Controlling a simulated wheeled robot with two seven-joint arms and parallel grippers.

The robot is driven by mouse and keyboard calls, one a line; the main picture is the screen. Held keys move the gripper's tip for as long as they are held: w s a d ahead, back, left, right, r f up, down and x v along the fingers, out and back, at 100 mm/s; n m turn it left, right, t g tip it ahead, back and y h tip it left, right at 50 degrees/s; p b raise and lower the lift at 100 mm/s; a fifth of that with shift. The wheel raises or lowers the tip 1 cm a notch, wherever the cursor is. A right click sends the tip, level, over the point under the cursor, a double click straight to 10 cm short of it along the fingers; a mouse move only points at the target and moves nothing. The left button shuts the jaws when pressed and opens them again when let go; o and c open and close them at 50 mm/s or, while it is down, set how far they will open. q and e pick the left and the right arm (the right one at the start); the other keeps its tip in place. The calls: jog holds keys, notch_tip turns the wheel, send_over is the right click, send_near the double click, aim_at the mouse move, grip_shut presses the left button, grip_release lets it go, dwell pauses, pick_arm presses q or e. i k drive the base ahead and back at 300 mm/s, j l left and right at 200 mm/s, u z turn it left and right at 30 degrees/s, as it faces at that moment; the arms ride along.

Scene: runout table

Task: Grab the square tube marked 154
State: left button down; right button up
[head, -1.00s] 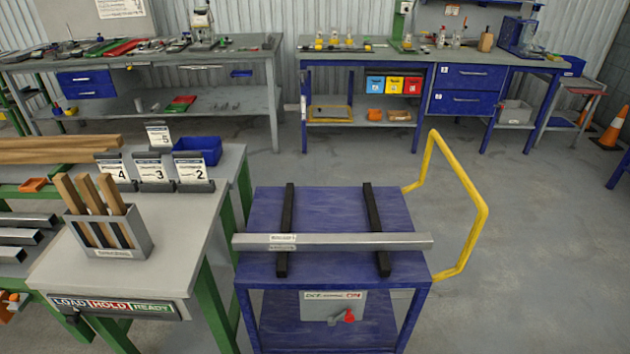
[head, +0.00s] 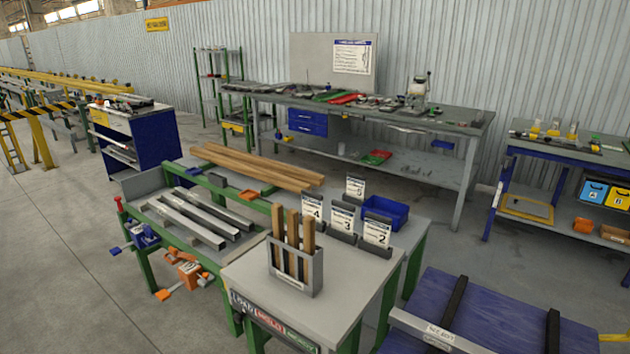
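Several grey square tubes (head: 207,214) lie side by side on the green-framed runout table (head: 152,212), left of the middle in the head view. I cannot make out any marking on them. Another grey square tube (head: 408,323) lies across the blue cart (head: 576,336) at the bottom right, cut off by the frame edge. It carries a small white label (head: 439,334) whose text I cannot read clearly. Neither of my grippers is in view.
Wooden beams (head: 255,166) lie behind the tubes. The grey table holds a metal holder (head: 296,270) with wooden strips, numbered cards (head: 342,217) and a blue bin (head: 386,212). Orange-handled clamps (head: 189,272) hang at the runout table's front. Floor (head: 60,270) at left is clear.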

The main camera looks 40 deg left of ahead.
aim_at(217, 243)
jog(key=u, duration=2)
jog(key=z, duration=0.4)
jog(key=i+j+z, duration=0.3)
jog(key=j+z, duration=0.35)
jog(key=i+j+z, duration=0.3)
jog(key=j+z, duration=0.3)
jog(key=j, duration=0.15)
jog(key=k, duration=0.05)
